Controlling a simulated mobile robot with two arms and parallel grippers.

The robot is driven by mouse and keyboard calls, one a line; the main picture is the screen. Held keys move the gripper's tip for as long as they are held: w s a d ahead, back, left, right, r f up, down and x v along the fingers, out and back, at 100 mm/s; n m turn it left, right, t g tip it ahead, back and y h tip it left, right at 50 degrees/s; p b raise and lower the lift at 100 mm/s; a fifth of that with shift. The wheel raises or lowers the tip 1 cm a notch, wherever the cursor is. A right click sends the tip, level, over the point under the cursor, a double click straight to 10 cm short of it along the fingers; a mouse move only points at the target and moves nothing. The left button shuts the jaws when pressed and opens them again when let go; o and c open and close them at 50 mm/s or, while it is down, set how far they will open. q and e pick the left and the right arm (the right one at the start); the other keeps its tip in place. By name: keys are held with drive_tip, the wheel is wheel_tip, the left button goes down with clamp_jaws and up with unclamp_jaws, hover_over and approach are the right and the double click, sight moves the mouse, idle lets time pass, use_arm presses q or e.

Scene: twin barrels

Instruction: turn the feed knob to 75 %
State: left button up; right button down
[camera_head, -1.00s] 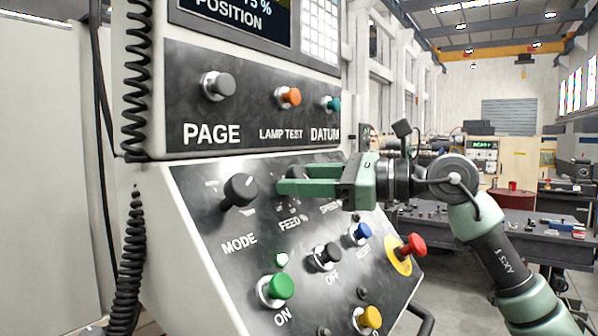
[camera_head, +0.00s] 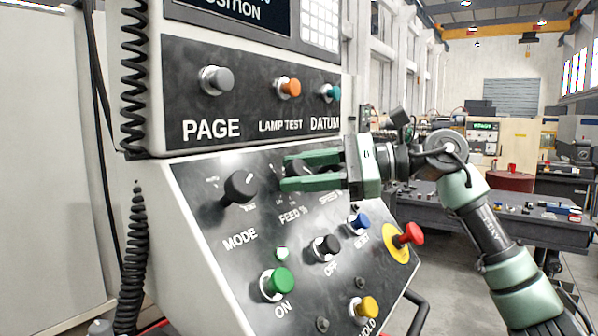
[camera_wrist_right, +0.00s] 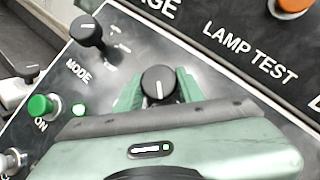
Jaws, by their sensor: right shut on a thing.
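The feed knob (camera_head: 294,168) is a black round knob above the FEED % label on the sloped control panel. In the head view it is mostly hidden by the fingers. In the right wrist view its black cap (camera_wrist_right: 158,82) with a white pointer line shows between the two green fingers. The line runs nearly straight up and down in that picture. My right gripper (camera_head: 287,173) is shut on the feed knob. Its arm comes in from the right. The knob's scale marks are mostly covered, so its setting cannot be read. My left gripper is not in view.
The mode knob (camera_head: 240,187) stands just left of the fingers. Below are a green ON button (camera_head: 279,282), a black OFF button (camera_head: 326,247), a blue button (camera_head: 358,224) and a red mushroom button (camera_head: 409,234).

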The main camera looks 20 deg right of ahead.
sight(309, 172)
drive_tip(key=c, duration=0.9)
unclamp_jaws()
drive_tip(key=b+v, duration=0.2)
drive_tip(key=v, duration=0.5)
drive_tip(key=shift+s+d+r+b, duration=0.1)
drive_tip(key=shift+s+d+b, duration=0.15)
drive_tip(key=shift+d, duration=0.2)
drive_tip(key=shift+w, duration=0.1)
